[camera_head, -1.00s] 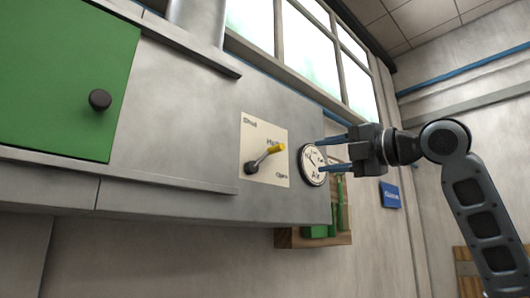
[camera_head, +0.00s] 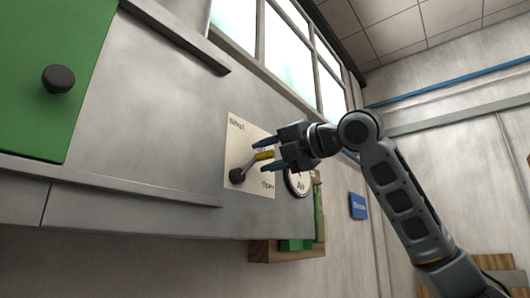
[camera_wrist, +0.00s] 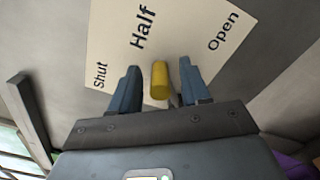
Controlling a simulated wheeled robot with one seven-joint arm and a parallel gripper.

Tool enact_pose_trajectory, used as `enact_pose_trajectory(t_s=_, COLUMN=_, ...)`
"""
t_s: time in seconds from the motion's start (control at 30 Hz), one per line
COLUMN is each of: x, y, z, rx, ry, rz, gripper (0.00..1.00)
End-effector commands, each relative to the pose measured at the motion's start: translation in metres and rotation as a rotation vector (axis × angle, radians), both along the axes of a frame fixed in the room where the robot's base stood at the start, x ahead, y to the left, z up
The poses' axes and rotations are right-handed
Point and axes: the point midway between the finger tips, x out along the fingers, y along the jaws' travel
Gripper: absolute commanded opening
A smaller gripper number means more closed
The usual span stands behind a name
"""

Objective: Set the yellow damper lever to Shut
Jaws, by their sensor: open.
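The yellow damper lever (camera_head: 264,156) sticks out from a cream label plate (camera_head: 240,132) on the grey metal housing. The plate reads Shut at upper left, Half in the middle and Open at lower right. The lever's pivot is a dark knob at the plate's lower left, and its yellow tip points right, by the Half mark. My gripper (camera_head: 262,155) is open, its blue fingers above and below the yellow tip. In the wrist view the yellow tip (camera_wrist: 159,80) stands between the two fingers (camera_wrist: 160,92), with gaps on both sides.
A green door (camera_head: 45,70) with a black knob (camera_head: 58,79) is at the left. A round gauge (camera_head: 299,184) sits right of the plate, partly behind my gripper. A wooden shelf with green items (camera_head: 285,246) is below. A blue sign (camera_head: 358,206) hangs at right.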

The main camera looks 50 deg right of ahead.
Motion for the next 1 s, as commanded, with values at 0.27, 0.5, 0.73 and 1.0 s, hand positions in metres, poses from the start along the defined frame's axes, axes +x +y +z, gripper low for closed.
enact_pose_trajectory(t_s=0.27, x=0.0078, y=0.0002, z=-0.0005, rx=0.0, ry=0.0, rz=0.0, gripper=0.46)
enact_pose_trajectory(t_s=0.5, x=0.0075, y=0.0002, z=-0.0005, rx=0.001, ry=0.0, rz=0.0, gripper=0.34)
enact_pose_trajectory(t_s=0.73, x=0.0074, y=0.0001, z=-0.0005, rx=0.001, ry=0.0, rz=0.0, gripper=0.12)
enact_pose_trajectory(t_s=1.0, x=0.0074, y=0.0001, z=-0.0005, rx=0.001, ry=0.0, rz=0.0, gripper=0.0)
